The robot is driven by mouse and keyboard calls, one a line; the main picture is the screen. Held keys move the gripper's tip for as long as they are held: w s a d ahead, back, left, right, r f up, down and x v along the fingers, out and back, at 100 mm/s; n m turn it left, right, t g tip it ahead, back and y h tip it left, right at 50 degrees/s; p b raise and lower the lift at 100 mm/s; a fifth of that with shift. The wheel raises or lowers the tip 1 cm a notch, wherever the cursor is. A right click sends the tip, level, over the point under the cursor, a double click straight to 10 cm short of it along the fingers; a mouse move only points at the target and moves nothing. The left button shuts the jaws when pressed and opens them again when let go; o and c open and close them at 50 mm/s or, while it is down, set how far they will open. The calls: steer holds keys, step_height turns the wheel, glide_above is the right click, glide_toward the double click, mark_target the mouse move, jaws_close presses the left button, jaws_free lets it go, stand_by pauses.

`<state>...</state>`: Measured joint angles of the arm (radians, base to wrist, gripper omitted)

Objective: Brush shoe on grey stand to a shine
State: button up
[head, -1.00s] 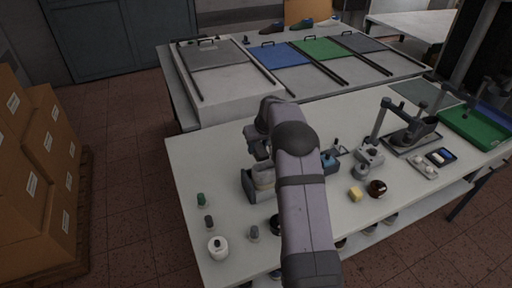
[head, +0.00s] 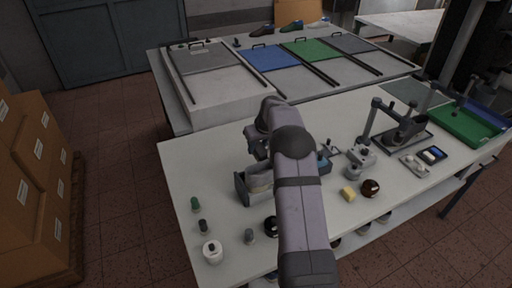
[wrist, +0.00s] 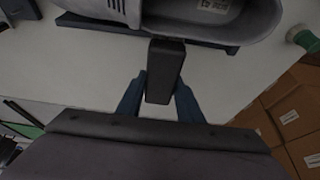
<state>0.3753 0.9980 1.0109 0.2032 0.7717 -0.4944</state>
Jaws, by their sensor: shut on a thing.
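My gripper (wrist: 160,100) is shut on a dark rectangular block (wrist: 165,72), perhaps the brush or its handle. The block's far end reaches the side of a grey shoe-like thing (wrist: 195,20) with a labelled inside; I cannot tell if they touch. This thing rests on a dark blue-grey base (wrist: 75,20). In the head view my gripper (head: 257,150) is behind a grey holder (head: 241,190) with a pale thing (head: 262,182) in it, partly hidden by my arm.
Small bottles (head: 195,204) and a white jar (head: 212,252) stand at the front left. A yellow block (head: 348,194) and a brown round jar (head: 370,188) lie right of my arm. A green tray (head: 465,125) is at far right. Cardboard boxes (head: 40,170) stand left of the table.

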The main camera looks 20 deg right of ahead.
steer(key=shift+d, duration=0.75)
steer(key=shift+a, duration=0.85)
steer(key=shift+a, duration=0.1)
steer(key=shift+a+b, duration=0.3)
steer(key=shift+a, duration=0.4)
steer(key=shift+a, duration=0.1)
steer(key=shift+a, duration=0.7)
steer(key=shift+a, duration=0.1)
steer(key=shift+a, duration=0.7)
